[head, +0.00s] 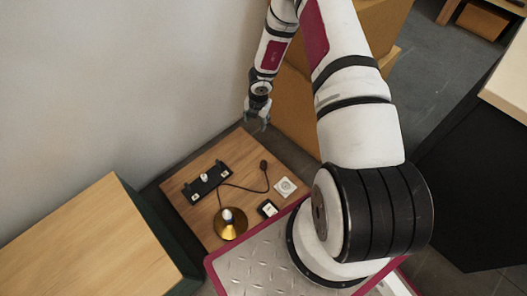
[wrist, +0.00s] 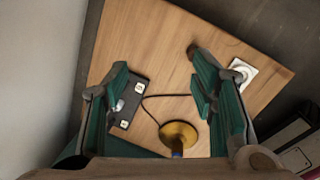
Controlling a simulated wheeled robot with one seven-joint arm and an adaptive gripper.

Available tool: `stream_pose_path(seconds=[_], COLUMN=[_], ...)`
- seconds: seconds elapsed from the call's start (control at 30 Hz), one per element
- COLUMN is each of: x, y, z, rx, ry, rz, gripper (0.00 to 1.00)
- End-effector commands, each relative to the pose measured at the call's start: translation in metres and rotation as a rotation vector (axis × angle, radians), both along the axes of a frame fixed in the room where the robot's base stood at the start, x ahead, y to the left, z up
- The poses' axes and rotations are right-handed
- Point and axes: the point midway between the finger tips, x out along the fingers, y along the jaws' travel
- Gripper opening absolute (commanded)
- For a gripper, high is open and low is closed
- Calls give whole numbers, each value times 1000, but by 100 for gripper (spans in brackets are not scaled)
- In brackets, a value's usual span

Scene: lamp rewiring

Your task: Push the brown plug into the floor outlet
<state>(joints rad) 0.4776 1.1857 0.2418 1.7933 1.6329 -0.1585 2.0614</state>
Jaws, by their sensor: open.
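The brown plug (head: 263,165) lies on the wooden board, on the end of a dark cable that runs to the brass lamp base (head: 230,227). In the wrist view the plug (wrist: 192,49) shows just past the tip of the right finger, partly hidden by it. The white floor outlet (head: 285,187) is on the board to the right of the plug, apart from it. The outlet (wrist: 242,72) also shows in the wrist view, partly behind the right finger. My gripper (head: 257,119) is open and empty, above the board's far edge.
A black strip (head: 208,183) with a white piece on it lies on the left of the wooden board (head: 237,152). A small black-and-white device (head: 268,208) lies near the outlet. A wooden-topped cabinet (head: 90,240) stands at left, and a wall rises behind.

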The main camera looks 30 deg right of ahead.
Motion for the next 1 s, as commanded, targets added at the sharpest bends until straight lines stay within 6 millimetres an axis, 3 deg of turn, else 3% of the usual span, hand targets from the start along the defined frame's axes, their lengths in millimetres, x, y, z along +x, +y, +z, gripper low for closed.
stream_pose_path(seconds=[0.03, 0.1, 0.2, 0.33, 0.57, 1.0], x=[-14, -30, -49, -60, -62, -62], y=[-1, -2, -1, 0, 0, 0], z=[-34, -63, -91, -107, -129, -207], rx=[15, 26, 34, 38, 37, 38], ry=[42, 88, 137, 168, 172, 171], rz=[-94, -210, -328, -401, -412, -409], gripper=[52, 52, 52, 52, 52, 52])
